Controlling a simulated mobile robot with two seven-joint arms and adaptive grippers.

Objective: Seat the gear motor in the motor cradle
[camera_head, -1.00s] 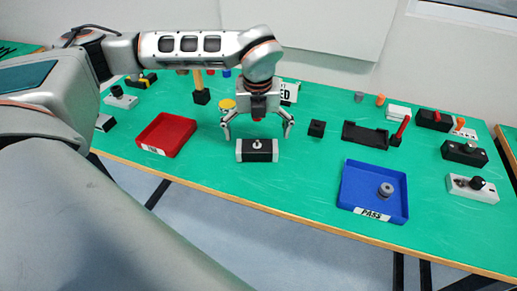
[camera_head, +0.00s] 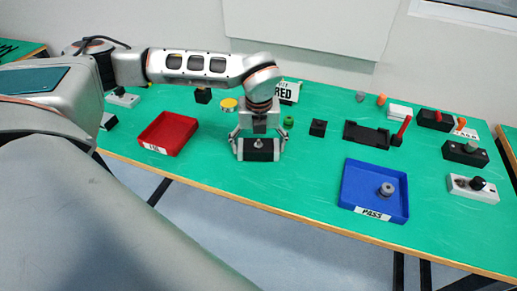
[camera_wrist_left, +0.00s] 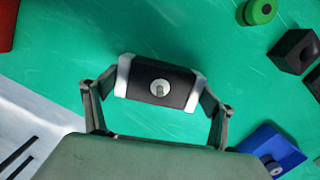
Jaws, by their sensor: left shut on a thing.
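The motor appears to be at table height. The motor cradle seems to be the black open holder (camera_head: 366,135) to the right, beside a red handle (camera_head: 402,128). My right gripper is out of view.
A red tray (camera_head: 168,134) stands left of the motor. A blue tray (camera_head: 352,194) holding a grey round part (camera_head: 386,190) stands right. A small black block (camera_head: 318,127) and a green round part (camera_head: 289,121) lie between motor and holder. Control boxes (camera_head: 473,189) are at far right.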

